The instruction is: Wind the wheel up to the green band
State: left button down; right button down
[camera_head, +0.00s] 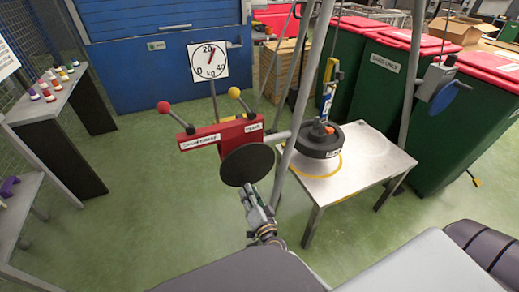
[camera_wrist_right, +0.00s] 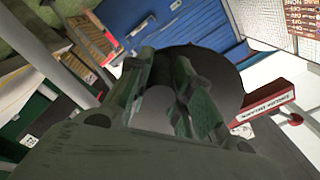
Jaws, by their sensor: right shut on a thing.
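A dark round disc (camera_head: 247,165) sits at the front of a red box (camera_head: 222,134) with labels. My right gripper (camera_head: 252,194) is just below the disc's lower edge. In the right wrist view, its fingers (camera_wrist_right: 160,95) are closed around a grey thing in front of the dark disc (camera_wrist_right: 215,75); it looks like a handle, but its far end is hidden. A black wheel-like weight (camera_head: 318,146) rests at the table, under an orange hook and a blue-yellow upright piece (camera_head: 328,88). I cannot make out a green band. My left gripper is not in view.
A dial (camera_head: 208,63) marked in kg stands behind the red box, which has red and yellow knobbed levers. Slanted poles (camera_head: 298,95) rise beside the weight's table (camera_head: 375,165). Green bins (camera_head: 375,75) stand behind.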

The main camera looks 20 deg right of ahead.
jog(key=shift+s+a, duration=0.15)
jog(key=shift+a, duration=0.25)
jog(key=c, duration=1.7)
grip_release()
jog(key=o, duration=0.5)
jog(key=shift+s+a, duration=0.1)
jog(key=shift+s, duration=0.1)
jog(key=shift+o, duration=0.8)
jog(key=shift+f, duration=0.1)
